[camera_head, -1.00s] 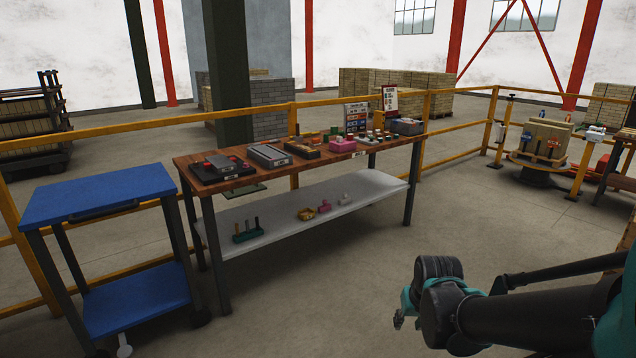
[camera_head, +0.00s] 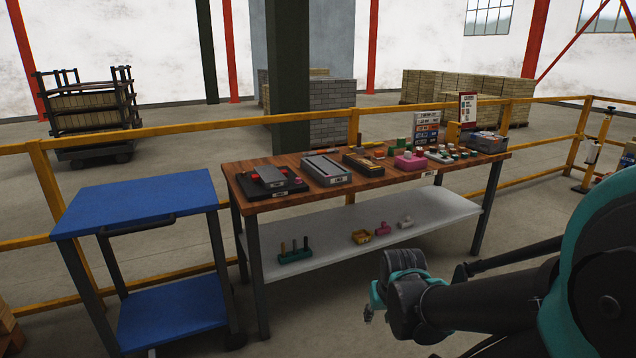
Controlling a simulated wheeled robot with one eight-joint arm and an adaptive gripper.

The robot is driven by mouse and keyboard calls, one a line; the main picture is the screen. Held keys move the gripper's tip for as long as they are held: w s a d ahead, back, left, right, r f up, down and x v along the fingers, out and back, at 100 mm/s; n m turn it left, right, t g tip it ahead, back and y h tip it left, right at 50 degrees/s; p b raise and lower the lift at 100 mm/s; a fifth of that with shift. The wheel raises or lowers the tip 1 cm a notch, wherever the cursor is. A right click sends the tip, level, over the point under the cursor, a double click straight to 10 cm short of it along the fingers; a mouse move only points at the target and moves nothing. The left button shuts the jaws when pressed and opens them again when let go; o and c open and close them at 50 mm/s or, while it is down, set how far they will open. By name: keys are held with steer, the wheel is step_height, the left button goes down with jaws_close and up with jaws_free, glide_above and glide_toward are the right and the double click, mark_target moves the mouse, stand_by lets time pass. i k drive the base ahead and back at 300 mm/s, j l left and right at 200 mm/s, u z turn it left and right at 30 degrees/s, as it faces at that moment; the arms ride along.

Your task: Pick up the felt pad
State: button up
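I cannot pick out the felt pad for certain; the small items on the wooden workbench (camera_head: 330,197) are too small to tell apart. The bench carries a dark tray with a grey and red block (camera_head: 270,178), a grey flat fixture (camera_head: 326,171), a dark tray with tan pieces (camera_head: 362,164), a pink box (camera_head: 409,162) and several small green, white and red pieces (camera_head: 452,153). My arm reaches in from the lower right. My gripper (camera_head: 369,312) shows only in part beyond the dark wrist, in front of the bench and apart from it. Its opening is hidden.
A blue cart (camera_head: 140,200) stands left of the bench. The bench's white lower shelf (camera_head: 340,245) holds a green holder (camera_head: 295,251), a yellow piece (camera_head: 361,237) and pink and white pieces. A yellow railing (camera_head: 200,127) runs behind. Floor in front of the bench is clear.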

mark_target(380, 154)
steer(key=i+j+z, duration=0.25)
steer(key=i+j, duration=0.15)
steer(key=i+j+z, duration=0.25)
steer(key=i+j, duration=0.2)
steer(key=i+j+z, duration=0.25)
steer(key=j, duration=0.3)
steer(key=i, duration=0.1)
